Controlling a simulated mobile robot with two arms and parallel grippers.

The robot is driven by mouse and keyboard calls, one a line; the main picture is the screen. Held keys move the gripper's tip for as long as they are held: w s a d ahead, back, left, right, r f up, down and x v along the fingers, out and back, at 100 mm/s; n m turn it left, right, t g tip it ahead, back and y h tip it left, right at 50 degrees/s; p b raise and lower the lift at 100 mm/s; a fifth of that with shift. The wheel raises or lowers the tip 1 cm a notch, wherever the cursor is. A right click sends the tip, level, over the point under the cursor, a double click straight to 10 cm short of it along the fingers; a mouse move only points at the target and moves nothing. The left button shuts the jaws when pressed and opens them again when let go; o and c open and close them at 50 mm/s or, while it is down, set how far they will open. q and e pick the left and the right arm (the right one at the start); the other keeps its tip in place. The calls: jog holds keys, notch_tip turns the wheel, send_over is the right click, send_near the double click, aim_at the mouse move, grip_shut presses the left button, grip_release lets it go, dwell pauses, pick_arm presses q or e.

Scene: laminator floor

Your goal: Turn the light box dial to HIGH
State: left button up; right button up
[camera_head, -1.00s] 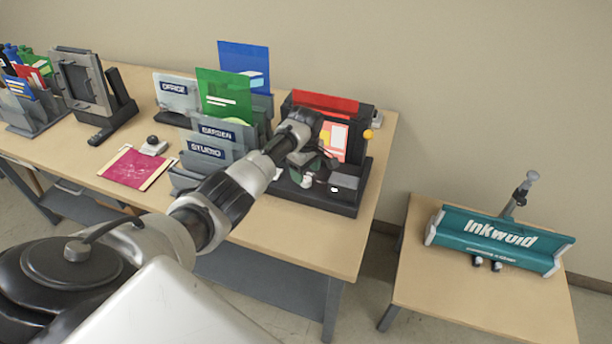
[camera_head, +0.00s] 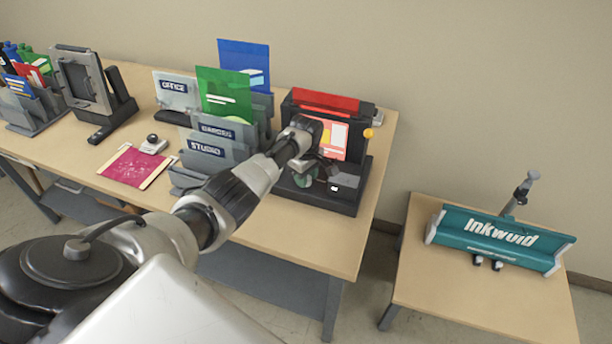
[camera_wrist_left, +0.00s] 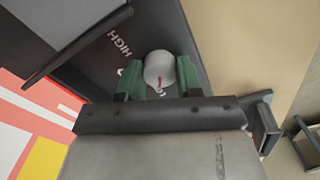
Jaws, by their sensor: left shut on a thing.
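The light box (camera_head: 349,202) is a dark unit with a red top strip and a lit pink-and-white sheet on its upright face. It stands at the right end of the long table. My left gripper (camera_head: 317,175) reaches down to its base. In the left wrist view, the green fingers of my left gripper (camera_wrist_left: 159,79) are shut on the round pale grey dial (camera_wrist_left: 159,66), one on each side. A red mark on the dial points toward the bottom of that view. The printed word HIGH (camera_wrist_left: 118,40) is up and left of the dial. Other print is partly hidden. My right gripper is out of view.
Sorter racks with OFFICE, GARDEN and STUDIO labels (camera_head: 205,150) stand just left of the light box. A magenta sheet (camera_head: 135,167) lies further left. A teal Inkwoid unit (camera_head: 497,240) stands on a separate side table.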

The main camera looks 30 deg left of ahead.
pick_arm(q)
jog(key=shift+m, duration=0.3)
jog(key=shift+m+p, duration=0.4)
jog(key=shift+m, duration=0.6)
jog(key=m, duration=0.2)
jog(key=shift+r+m, duration=0.1)
jog(key=shift+m, duration=0.2)
jog(key=m+p, duration=0.1)
jog(key=m, duration=1.1)
jog(key=shift+m, duration=0.3)
jog(key=m, duration=0.6)
jog(key=shift+w, duration=0.1)
jog(key=o, duration=0.9)
